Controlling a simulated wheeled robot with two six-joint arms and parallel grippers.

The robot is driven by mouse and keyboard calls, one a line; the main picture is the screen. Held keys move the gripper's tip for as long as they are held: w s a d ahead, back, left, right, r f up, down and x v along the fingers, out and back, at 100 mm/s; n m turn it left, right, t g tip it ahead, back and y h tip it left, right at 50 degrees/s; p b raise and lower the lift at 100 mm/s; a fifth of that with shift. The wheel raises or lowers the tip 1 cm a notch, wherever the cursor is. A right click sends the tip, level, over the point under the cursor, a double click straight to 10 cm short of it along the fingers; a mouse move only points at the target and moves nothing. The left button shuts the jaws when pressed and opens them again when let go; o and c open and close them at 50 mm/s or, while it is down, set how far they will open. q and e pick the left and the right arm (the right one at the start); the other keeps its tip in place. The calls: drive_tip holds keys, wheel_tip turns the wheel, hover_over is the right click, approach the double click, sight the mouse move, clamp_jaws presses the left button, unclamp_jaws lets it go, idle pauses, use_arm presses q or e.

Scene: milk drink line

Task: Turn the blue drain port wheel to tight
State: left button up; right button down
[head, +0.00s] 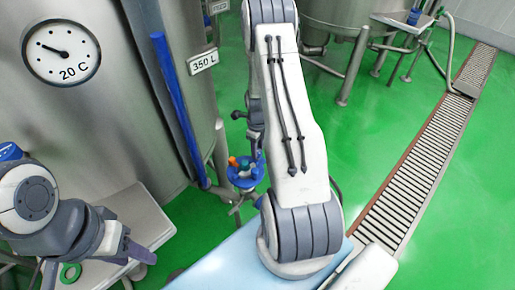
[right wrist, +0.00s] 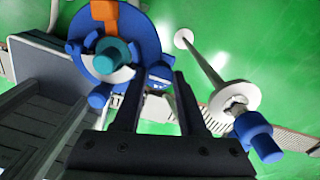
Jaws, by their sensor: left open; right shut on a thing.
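The blue drain port wheel (head: 243,179) is low beside the steel tank in the head view, partly hidden by my right arm. In the right wrist view the wheel (right wrist: 91,66) fills the top left, with a teal hub and an orange mark on its rim. My right gripper (right wrist: 156,78) is shut on a blue part at the wheel's lower right edge, one dark finger on each side. The exact contact is hard to see. My left gripper (head: 100,268) is open at the lower left of the head view, away from the wheel.
The large tank (head: 100,120) with a 20 °C dial (head: 61,52) and a blue upright tube (head: 180,110) stands at left. A metal shelf (head: 147,212) and a green ring (head: 70,272) are near my left gripper. A floor drain grate (head: 425,160) runs at right beside clear green floor.

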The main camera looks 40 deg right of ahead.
idle(0.3)
drive_tip(key=shift+c, duration=2.3)
unclamp_jaws()
wheel_tip(320, 180, up, 10)
drive_tip(key=shift+r, duration=0.25)
